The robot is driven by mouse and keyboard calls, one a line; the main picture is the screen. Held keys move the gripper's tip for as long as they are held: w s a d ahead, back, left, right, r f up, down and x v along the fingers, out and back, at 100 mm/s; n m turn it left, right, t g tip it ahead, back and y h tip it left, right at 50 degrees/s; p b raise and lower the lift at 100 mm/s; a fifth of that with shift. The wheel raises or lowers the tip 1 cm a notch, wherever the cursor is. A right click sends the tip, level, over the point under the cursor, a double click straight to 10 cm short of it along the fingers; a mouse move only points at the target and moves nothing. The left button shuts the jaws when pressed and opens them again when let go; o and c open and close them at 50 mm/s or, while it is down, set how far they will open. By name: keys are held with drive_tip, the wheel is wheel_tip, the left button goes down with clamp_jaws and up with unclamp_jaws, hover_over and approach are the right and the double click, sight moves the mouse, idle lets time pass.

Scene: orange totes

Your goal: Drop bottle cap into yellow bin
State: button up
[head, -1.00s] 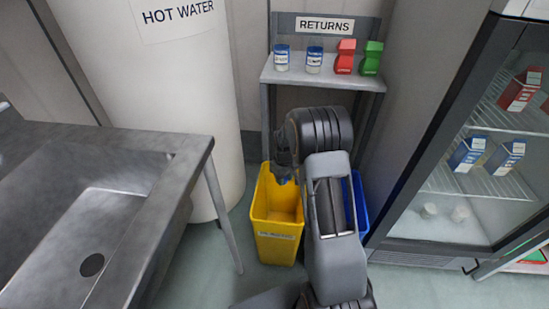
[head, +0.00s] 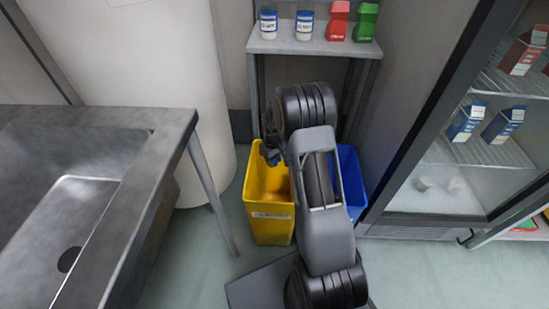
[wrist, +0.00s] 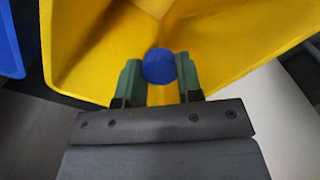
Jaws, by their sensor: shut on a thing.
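The yellow bin (head: 268,226) stands on the floor below the shelf, with a label on its front. In the wrist view its yellow inner wall (wrist: 90,50) fills the upper part. My gripper (wrist: 160,75) is shut on the blue bottle cap (wrist: 160,66), held between its two green fingertips over the bin's opening. In the head view my gripper (head: 271,155) hangs at the bin's upper rim, partly hidden by my arm, and the cap is too small to make out surely.
A blue bin (head: 350,180) stands right beside the yellow one, partly behind my arm. A shelf (head: 310,46) with bottles and cartons is above. A metal sink table (head: 170,150) is at left, a glass-door fridge (head: 455,150) at right.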

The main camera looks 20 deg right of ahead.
drive_tip(key=shift+f, duration=0.15)
drive_tip(key=o, duration=1)
drive_tip(key=shift+c, duration=0.2)
wheel_tip(320, 180, up, 14)
drive_tip(key=p, duration=0.4)
drive_tip(key=shift+p, duration=0.35)
drive_tip(key=shift+f, duration=0.1)
